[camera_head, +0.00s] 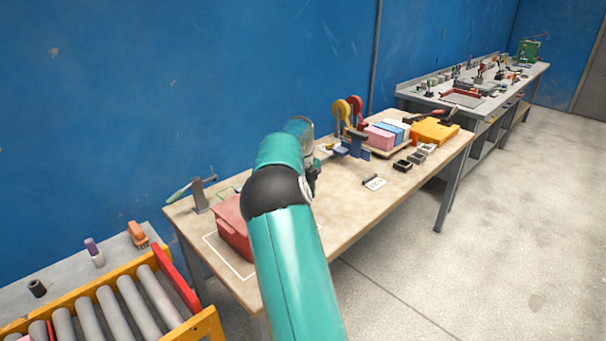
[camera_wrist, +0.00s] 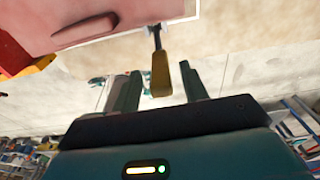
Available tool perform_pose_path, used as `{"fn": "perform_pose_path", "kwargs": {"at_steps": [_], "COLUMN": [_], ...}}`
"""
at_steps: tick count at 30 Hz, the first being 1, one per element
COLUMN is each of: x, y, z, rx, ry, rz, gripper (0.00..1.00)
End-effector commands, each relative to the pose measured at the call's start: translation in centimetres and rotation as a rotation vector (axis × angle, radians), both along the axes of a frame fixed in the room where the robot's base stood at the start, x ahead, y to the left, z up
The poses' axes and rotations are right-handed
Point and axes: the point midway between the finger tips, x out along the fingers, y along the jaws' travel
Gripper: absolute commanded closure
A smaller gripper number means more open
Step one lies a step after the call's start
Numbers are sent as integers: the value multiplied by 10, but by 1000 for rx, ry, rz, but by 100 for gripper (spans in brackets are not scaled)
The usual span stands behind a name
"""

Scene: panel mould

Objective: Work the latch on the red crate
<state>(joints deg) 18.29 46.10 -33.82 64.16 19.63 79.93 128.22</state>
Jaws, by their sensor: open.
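The red crate (camera_head: 232,226) sits on the wooden bench, inside a white outline, partly hidden behind my arm. In the wrist view a pale pinkish-red face with a darker slot (camera_wrist: 85,31), likely the crate's, fills the upper left. An ochre latch handle (camera_wrist: 160,76) on a dark shaft hangs from its edge. My gripper (camera_wrist: 162,80) is open, with one finger on each side of the handle in the picture. Gaps show on both sides; I cannot tell the depth between them. In the head view my arm hides the gripper and the latch.
The wooden bench (camera_head: 350,207) also holds a clamp stand (camera_head: 199,196) at left and an orange case (camera_head: 435,131) at the far right. A yellow-framed roller conveyor (camera_head: 206,325) stands at the lower left. The floor (camera_head: 480,270) at right is clear.

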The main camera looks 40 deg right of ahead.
Motion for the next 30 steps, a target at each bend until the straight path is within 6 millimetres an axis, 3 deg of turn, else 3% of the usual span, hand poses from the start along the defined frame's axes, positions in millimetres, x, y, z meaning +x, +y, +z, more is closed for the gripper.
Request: {"fn": "perform_pose_path", "kwargs": {"at_steps": [9,15,21,30], "x": [8,11,12,12], "y": [0,0,0,1], "z": [70,104,116,116], "rx": [-3,-2,-1,0], "ry": [-2,-1,0,1], "rz": [0,0,0,0], "gripper": [56,56,56,56]}}
